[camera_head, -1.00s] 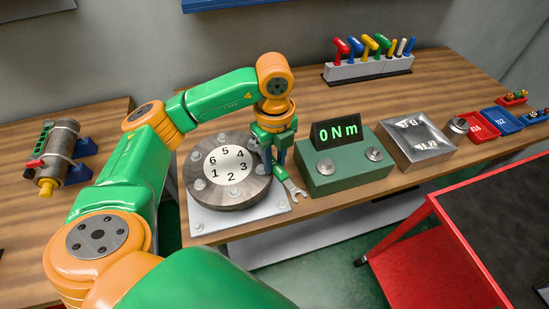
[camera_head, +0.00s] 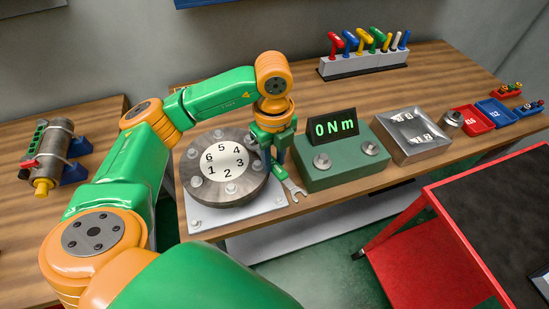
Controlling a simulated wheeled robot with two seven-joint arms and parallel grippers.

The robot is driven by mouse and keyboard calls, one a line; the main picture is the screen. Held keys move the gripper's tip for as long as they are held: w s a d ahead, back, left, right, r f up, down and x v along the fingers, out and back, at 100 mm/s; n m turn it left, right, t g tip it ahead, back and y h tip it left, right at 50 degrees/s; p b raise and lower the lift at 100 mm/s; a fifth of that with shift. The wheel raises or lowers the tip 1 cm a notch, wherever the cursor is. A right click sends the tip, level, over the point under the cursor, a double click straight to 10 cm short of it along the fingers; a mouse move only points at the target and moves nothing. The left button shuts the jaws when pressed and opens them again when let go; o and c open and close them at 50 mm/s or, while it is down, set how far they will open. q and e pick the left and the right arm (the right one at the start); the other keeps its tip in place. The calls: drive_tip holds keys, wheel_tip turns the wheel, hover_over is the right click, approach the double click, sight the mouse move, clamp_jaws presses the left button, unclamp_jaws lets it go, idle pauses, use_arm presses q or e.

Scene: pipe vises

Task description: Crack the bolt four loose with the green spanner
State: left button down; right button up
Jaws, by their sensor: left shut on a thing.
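My left gripper (camera_head: 275,153) points down at the right edge of the round flange (camera_head: 245,194), which is numbered 1 to 6. It is shut on the green spanner (camera_head: 281,173). The spanner's silver open end (camera_head: 294,191) sticks out toward the front right, beside the flange. Bolt four is by the number 4, at the flange's upper right, close to the gripper, and is hard to make out. I cannot tell whether the spanner touches any bolt. My right gripper is not in view.
A green box with a "0 Nm" display (camera_head: 335,127) stands just right of the spanner. Beyond it are a metal tray (camera_head: 412,135) and red and blue bins (camera_head: 480,120). A tool rack (camera_head: 362,65) stands behind. A red cart (camera_head: 470,220) is at the front right.

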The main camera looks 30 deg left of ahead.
use_arm(q)
drive_tip(key=shift+w+a, duration=0.3)
drive_tip(key=shift+a, duration=0.3)
idle(0.4)
drive_tip(key=shift+d+r, duration=0.1)
drive_tip(key=shift+d, duration=0.05)
drive_tip(key=shift+s+d, duration=0.35)
drive_tip(key=shift+d, duration=0.3)
